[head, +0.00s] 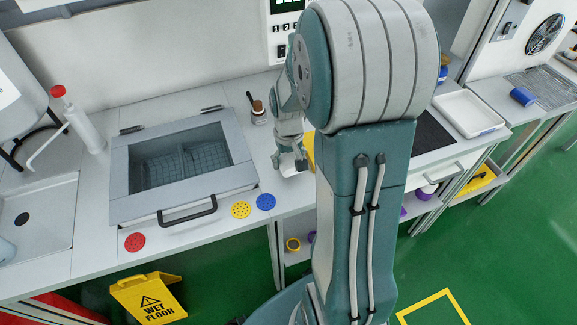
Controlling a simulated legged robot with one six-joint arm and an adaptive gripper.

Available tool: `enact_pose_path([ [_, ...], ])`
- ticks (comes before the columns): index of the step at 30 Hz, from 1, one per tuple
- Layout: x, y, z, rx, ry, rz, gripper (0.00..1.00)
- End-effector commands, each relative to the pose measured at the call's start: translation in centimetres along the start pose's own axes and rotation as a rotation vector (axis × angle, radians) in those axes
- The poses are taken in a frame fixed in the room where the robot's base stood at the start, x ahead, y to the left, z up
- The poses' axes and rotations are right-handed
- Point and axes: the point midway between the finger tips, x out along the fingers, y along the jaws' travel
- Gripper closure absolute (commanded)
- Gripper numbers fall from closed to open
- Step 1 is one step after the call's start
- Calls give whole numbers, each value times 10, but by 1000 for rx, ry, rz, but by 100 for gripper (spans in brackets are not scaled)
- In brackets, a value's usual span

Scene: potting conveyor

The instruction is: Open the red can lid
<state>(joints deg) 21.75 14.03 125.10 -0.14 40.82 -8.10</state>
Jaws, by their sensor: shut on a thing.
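My gripper (292,165) is small in the head view, low over the counter and right of the sink-like basin. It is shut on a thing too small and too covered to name. My own large arm link hides much of the counter just right of it. No can with a red lid can be made out. A flat red perforated disc (135,242) lies on the counter's front edge at the left, well apart from my gripper.
A yellow disc (241,210) and a blue disc (265,202) lie near the front edge. The grey basin (122,176) has a black handle. A red-capped bottle (84,124), brown jar (258,113) and white tray (468,114) stand on the counters. A wet floor sign (148,298) stands below.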

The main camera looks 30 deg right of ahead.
Motion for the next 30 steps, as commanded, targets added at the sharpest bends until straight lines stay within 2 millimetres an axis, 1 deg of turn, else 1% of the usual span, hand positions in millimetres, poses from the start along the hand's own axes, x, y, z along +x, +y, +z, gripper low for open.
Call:
enact_pose_path([
  [3,19,0,0,0,-7,-1,76],
  [6,31,0,0,0,-4,-1,76],
  [16,34,0,-1,0,-1,0,76],
  [17,34,0,-1,0,-1,0,10],
  [18,33,0,-1,0,-1,0,0],
  [30,33,0,-1,0,-1,0,0],
])
